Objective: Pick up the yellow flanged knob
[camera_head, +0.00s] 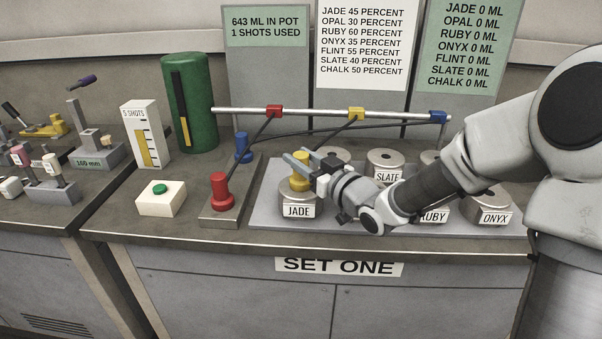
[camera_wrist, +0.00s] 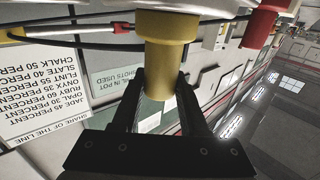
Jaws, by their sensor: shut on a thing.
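The yellow flanged knob (camera_head: 300,172) stands over the silver pot labelled JADE (camera_head: 298,198) in the head view, with a dark hose running up from it to the yellow block on the rail. My gripper (camera_head: 299,166) reaches in from the right and is shut on the knob. In the wrist view the yellow knob (camera_wrist: 166,55) sits between the two dark fingers of my gripper (camera_wrist: 163,90), its wider flange beyond them.
A red knob (camera_head: 221,190) stands at left on its dark base, and a blue knob (camera_head: 243,147) behind. A rail (camera_head: 310,113) with red, yellow and blue blocks spans the back. The SLATE pot (camera_head: 385,163) and other pots are near my arm. A white button box (camera_head: 160,198) stands left.

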